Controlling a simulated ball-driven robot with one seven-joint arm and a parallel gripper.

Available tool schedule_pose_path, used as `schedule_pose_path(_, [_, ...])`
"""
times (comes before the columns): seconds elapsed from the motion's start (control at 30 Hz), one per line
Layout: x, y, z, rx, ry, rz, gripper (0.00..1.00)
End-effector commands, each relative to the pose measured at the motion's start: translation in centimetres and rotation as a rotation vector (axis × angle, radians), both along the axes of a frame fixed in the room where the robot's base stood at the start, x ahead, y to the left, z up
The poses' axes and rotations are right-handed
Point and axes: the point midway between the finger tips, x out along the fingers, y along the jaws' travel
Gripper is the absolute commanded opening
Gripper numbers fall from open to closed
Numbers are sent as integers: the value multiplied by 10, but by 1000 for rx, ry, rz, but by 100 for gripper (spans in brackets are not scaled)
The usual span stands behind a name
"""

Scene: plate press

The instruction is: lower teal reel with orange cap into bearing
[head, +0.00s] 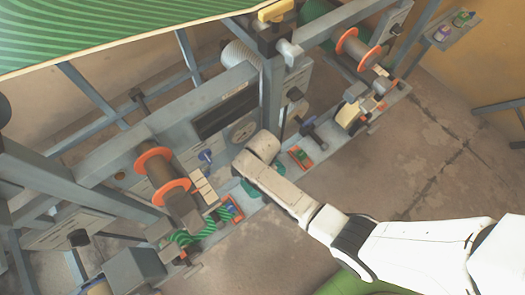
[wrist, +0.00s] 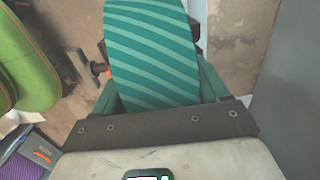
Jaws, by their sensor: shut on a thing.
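In the wrist view, a teal reel (wrist: 150,50) with lighter diagonal stripes lies between the teal fingers of my gripper (wrist: 157,88), which is shut on it. A small orange patch shows at the reel's left edge; I cannot tell whether it is the cap. In the head view, my gripper (head: 263,178) is over the machine's lower front rail, with its teal finger parts partly showing. My wrist hides the reel there. I cannot make out which part is the bearing, or whether the reel touches it.
A brown spool with orange flanges (head: 162,176) stands left of my gripper, and another (head: 358,49) is at the upper right. A green striped piece (head: 200,231) lies at the lower left. A red-edged tray (head: 300,156) is just right. The floor (head: 430,165) at right is clear.

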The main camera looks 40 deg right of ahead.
Motion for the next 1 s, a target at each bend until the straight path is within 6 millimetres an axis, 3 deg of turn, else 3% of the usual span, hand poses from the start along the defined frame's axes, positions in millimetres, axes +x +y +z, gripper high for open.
schedule_pose_path(0.03, [-10,0,-14,4,16,-2,0])
schedule_pose_path(0.4, [-11,1,-18,8,18,-2,0])
schedule_pose_path(0.43, [-11,1,-18,8,18,-2,78])
schedule_pose_path(0.67, [-9,1,-16,6,16,-2,100])
schedule_pose_path(1.0, [-9,1,-6,4,16,-2,100])
